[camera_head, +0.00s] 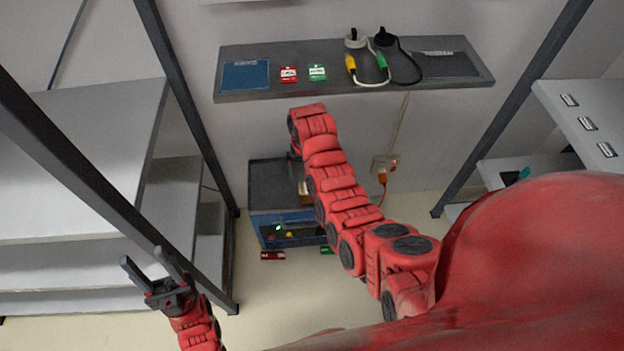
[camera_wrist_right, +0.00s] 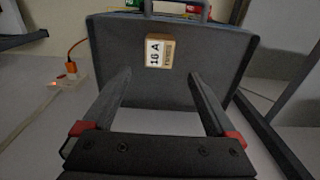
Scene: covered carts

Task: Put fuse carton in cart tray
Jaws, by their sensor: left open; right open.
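The fuse carton (camera_wrist_right: 158,52) is a small pale box with "10A" lettering. It rests on the dark flat top (camera_wrist_right: 215,70) of the cart, near the handle side. In the head view a beige sliver of the carton (camera_head: 303,188) shows beside my right arm, and the cart's top (camera_head: 272,180) is partly hidden. The cart's blue open tray (camera_head: 290,243) is below that top, with small items inside. My right gripper (camera_wrist_right: 158,75) is open and empty, its fingers pointing toward the carton without touching it. My left gripper (camera_head: 145,257) is open and empty at lower left.
A wall shelf (camera_head: 450,75) holds a blue panel, red and green cards (camera_head: 317,73), and plugs with cables. A wall socket (camera_head: 385,163) has an orange plug. Red and green pieces (camera_head: 273,255) lie by the cart's front. Racks (camera_head: 75,150) with dark posts flank both sides.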

